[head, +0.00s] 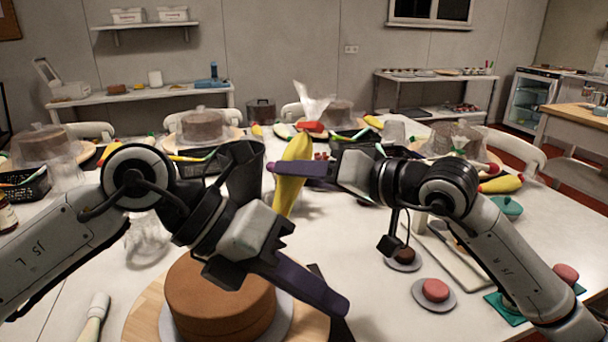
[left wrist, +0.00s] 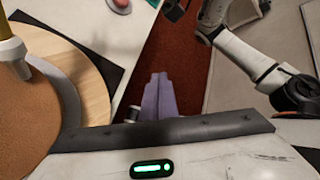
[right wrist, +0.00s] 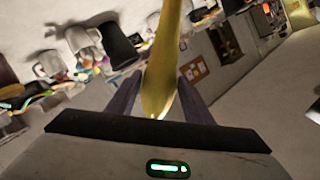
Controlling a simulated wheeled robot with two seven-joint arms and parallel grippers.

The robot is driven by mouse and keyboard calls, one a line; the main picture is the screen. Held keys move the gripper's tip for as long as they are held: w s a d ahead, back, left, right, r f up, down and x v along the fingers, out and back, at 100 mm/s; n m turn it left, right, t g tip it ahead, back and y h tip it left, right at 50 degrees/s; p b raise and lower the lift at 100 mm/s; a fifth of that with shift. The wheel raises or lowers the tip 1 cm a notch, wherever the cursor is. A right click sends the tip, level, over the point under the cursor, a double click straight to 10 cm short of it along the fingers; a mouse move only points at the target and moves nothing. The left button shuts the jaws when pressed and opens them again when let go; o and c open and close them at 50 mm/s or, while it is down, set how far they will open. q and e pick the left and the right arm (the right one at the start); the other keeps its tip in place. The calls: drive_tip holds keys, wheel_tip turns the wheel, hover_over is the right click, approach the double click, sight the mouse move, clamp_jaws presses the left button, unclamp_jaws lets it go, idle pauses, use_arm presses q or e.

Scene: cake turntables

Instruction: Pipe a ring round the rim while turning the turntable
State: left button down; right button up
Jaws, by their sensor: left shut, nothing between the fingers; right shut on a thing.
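A round brown cake (head: 220,295) stands on a grey board on the wooden turntable (head: 142,318) at the bottom of the head view. The cake (left wrist: 25,120) and turntable (left wrist: 85,75) also show at the left of the left wrist view. My right gripper (head: 275,170) is shut on a yellow piping bag (head: 293,165), which leans upright above the cake's far right side. The bag (right wrist: 162,60) sits between the fingers in the right wrist view. My left gripper (head: 338,304) is shut and empty, beside the turntable's right rim.
A brush (head: 94,318) lies left of the turntable. Small pink (head: 435,290) and dark cakes sit on plates to the right. Other cakes, bowls and yellow bags crowd the table's far side. The table near the pink cake has some bare room.

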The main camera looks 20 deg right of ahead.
use_arm(q)
drive_tip(key=a+f+t+y, duration=0.1)
drive_tip(key=a+f+y, duration=0.2)
drive_tip(key=f, duration=0.1)
drive_tip(key=a+f+m+t+y, duration=0.1)
drive_tip(key=a+f+y, duration=0.2)
drive_tip(key=a+f, duration=0.1)
drive_tip(key=a+f+m+t+y, duration=0.1)
drive_tip(key=a+f+y, duration=0.2)
drive_tip(key=a+f, duration=0.1)
drive_tip(key=shift+w+a+f, duration=0.1)
drive_tip(key=shift+w+f, duration=0.1)
drive_tip(key=shift+f, duration=2.05)
drive_tip(key=shift+f, duration=0.1)
use_arm(e)
drive_tip(key=shift+o, duration=0.6)
drive_tip(key=c, duration=0.5)
drive_tip(key=shift+c, duration=0.2)
